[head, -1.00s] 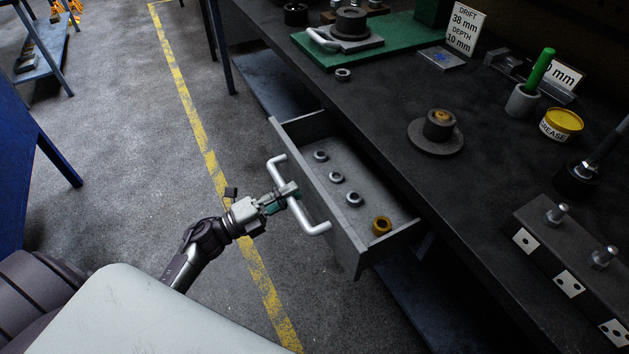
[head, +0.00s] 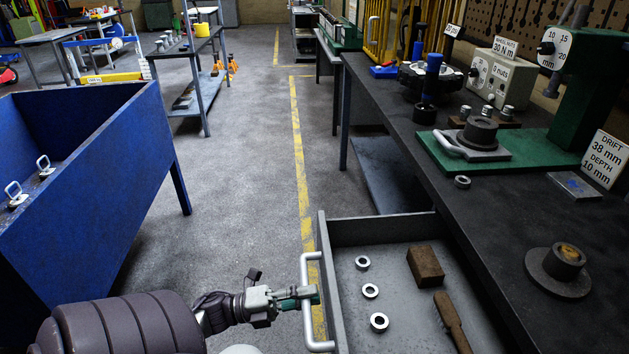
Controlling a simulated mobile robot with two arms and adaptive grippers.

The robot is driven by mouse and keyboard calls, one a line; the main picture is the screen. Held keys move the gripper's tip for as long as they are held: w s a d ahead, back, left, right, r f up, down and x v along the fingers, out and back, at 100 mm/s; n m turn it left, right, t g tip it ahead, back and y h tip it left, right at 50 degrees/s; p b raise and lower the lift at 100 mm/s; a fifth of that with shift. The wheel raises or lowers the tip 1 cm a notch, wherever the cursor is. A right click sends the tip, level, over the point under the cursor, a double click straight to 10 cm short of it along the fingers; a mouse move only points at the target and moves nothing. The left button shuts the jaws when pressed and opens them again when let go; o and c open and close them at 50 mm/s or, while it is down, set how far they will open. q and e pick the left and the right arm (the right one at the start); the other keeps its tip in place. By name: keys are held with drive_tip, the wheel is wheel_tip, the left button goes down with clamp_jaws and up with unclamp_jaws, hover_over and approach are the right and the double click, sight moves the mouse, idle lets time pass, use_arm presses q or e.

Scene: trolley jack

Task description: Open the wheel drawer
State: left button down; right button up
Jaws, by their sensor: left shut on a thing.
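The wheel drawer (head: 329,262) is a grey metal drawer under the dark workbench, at the lower middle of the head view. It stands pulled well out, and its inside shows. Its pale bar handle (head: 307,322) is on the front panel, facing left. My left gripper (head: 312,294) reaches in from the lower left and is shut on the handle's bar. In the drawer lie three metal rings (head: 370,291), a brown block (head: 425,266) and a brown long-handled tool (head: 452,320). The drawer's near end is cut off by the frame. My right gripper is not in view.
The workbench top (head: 480,221) carries a flanged hub (head: 558,270), a green plate (head: 437,153) and a green press (head: 587,95). A blue bin (head: 90,225) stands at the left. Open floor with a yellow line (head: 298,150) lies between.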

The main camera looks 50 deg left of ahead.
use_arm(q)
drive_tip(key=c, duration=1.1)
unclamp_jaws()
drive_tip(key=shift+o, duration=0.2)
drive_tip(key=v, duration=1.2)
